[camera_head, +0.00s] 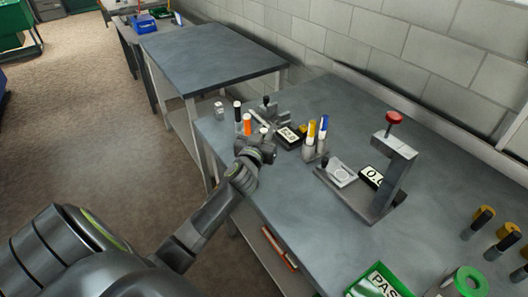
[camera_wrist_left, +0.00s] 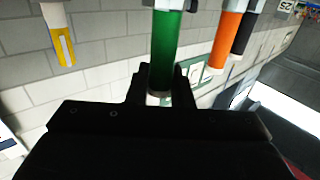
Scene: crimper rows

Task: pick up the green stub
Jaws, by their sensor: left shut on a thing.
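The green stub (camera_wrist_left: 167,50) stands between the fingers of my left gripper (camera_wrist_left: 160,88) in the left wrist view. The fingers are shut on its near end, and its far end meets a pale grey piece at the top edge of the picture. In the head view my left gripper (camera_head: 262,138) is at the left end of the long workbench, just right of the orange stub. The green stub cannot be made out there. Whether it is clear of its holder cannot be told. My right gripper is in neither view.
The orange stub (camera_head: 247,125) and black stub (camera_head: 237,110) stand close by the gripper. Yellow (camera_head: 311,131) and blue (camera_head: 323,129) stubs stand to the right. A grey press with a red knob (camera_head: 394,118) stands farther right on the workbench (camera_head: 290,225). A green PASS tray (camera_head: 382,282) is near the front.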

